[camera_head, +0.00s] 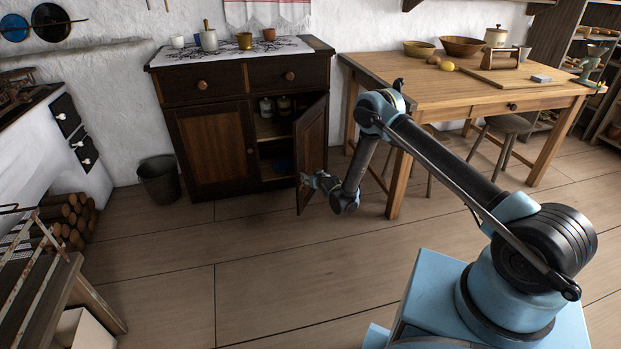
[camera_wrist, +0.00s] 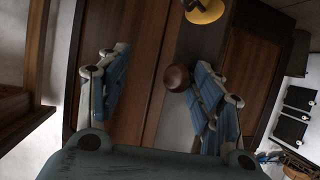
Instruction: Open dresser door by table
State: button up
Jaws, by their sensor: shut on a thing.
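The dark wooden dresser (camera_head: 215,145) stands against the wall, left of the table (camera_head: 470,90). Its right door (camera_head: 312,135) stands partly open, swung out towards me, with shelves showing inside. Its left door (camera_head: 214,148) is closed. My gripper (camera_head: 316,181) is at the lower part of the open door, shut on it. In the wrist view my gripper's fingers (camera_wrist: 160,90) are spread apart across dark wood of the door (camera_wrist: 128,60). A round brown knob (camera_wrist: 178,77) shows between them, close to the right finger. The exact contact is hard to see.
Cups and a mortar (camera_head: 208,37) stand on the dresser top. A dark bucket (camera_head: 159,180) stands left of the dresser. A stool (camera_head: 503,125) is under the table. The stove (camera_head: 60,140) and firewood (camera_head: 70,220) are at left. The floor before the dresser is clear.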

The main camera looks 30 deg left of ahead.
jog(key=shift+w+d+r, duration=0.15)
jog(key=shift+w, duration=0.4)
jog(key=shift+c, duration=0.3)
jog(key=o, duration=0.9)
jog(key=shift+c, duration=0.2)
jog(key=shift+c, duration=0.2)
notch_tip(320, 180, up, 10)
jog(key=shift+s, duration=0.3)
jog(key=shift+f, duration=0.2)
